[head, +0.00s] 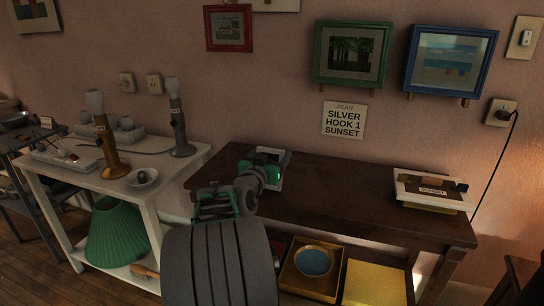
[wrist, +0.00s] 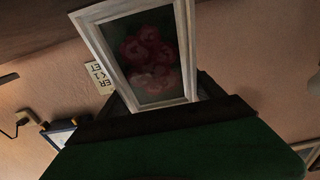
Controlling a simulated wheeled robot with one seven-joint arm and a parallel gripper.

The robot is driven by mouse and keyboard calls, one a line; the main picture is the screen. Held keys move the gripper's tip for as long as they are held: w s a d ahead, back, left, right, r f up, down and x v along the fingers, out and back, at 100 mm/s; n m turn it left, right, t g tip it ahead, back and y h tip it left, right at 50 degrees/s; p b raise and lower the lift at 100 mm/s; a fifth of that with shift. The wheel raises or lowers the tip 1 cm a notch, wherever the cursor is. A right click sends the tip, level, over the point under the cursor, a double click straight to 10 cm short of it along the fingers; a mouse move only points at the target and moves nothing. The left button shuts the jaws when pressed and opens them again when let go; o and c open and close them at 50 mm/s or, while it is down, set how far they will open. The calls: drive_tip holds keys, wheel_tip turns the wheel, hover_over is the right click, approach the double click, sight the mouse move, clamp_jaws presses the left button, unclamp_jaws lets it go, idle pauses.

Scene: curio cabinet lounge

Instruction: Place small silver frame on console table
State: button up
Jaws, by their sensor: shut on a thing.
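The small silver frame (wrist: 150,55), with a pale border and a picture of pink flowers, fills the upper middle of the wrist view. My gripper (head: 268,172) is shut on it, at the left end of the dark console table (head: 345,205). In the head view only a pale edge of the frame (head: 282,172) shows behind my green fingers. I cannot tell whether the frame touches the tabletop. My gripper's green body covers the bottom of the wrist view and hides the frame's lower edge.
The tabletop between is clear. Red, green and blue frames (head: 450,58) hang above, near a plan card (head: 344,119). A white side table (head: 150,185) with lamps stands left. Trays sit below.

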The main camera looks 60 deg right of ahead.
drive_tip(key=shift+f, duration=0.25)
drive_tip(key=o, duration=1.6)
drive_tip(key=shift+c, duration=0.2)
